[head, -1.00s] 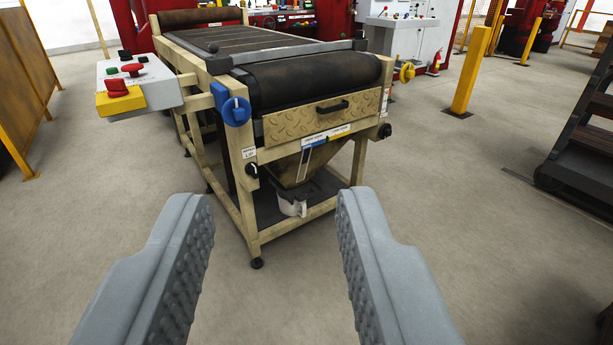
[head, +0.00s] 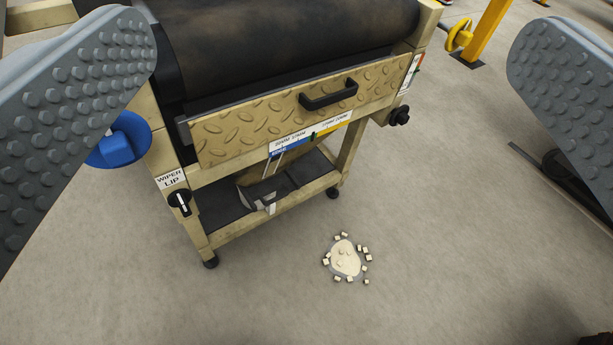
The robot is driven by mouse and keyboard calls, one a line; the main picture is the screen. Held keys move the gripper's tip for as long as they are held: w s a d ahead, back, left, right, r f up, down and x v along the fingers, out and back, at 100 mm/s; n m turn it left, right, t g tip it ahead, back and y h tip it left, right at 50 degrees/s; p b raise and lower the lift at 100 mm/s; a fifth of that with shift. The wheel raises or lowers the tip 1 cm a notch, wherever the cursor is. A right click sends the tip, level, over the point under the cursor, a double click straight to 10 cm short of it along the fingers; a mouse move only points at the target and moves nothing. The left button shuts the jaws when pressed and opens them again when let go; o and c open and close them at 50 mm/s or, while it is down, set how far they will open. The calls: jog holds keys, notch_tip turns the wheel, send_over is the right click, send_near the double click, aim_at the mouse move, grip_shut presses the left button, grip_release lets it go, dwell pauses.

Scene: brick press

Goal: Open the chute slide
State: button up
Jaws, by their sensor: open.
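A tan diamond-plate panel (head: 235,137) with a black bar handle (head: 329,94) spans the machine's front below the dark roller. I cannot tell whether this panel is the chute slide. A scale strip with blue and yellow parts (head: 309,135) runs along its lower edge. Below it, the tan chute (head: 255,177) is mostly hidden by the panel, and a pale container (head: 256,199) sits on the dark lower shelf. My gripper (head: 330,48) is wide open and empty, its two fingers at the picture's left and right edges, with the handle in view between them.
A blue knob (head: 121,142) and a black WIPER LIP switch (head: 180,203) are on the left. A black knob (head: 399,115) and a yellow handwheel (head: 458,35) are on the right. A pale spill with small lumps (head: 345,257) lies on the floor in front.

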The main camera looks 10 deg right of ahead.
jog(key=w+d+f+n+y, duration=0.1)
jog(key=w+d+f+n, duration=0.15)
jog(key=w+f, duration=0.8)
jog(key=w+d+f+n+y, duration=0.1)
jog(key=w+d+f+n, duration=0.15)
jog(key=w+f, duration=0.85)
jog(key=w+d+f+n+g+y, duration=0.1)
jog(key=w+d+f+y, duration=0.1)
jog(key=w+f, duration=0.55)
jog(key=w+d+f+g+y, duration=0.1)
jog(key=w+f, duration=0.3)
jog(key=f, duration=0.7)
jog(key=y, duration=0.6)
send_near(278, 198)
jog(key=shift+g, duration=0.4)
jog(key=x, duration=0.8)
jog(key=shift+w+r, duration=0.2)
jog(key=shift+w, duration=0.25)
jog(key=shift+c, duration=0.4)
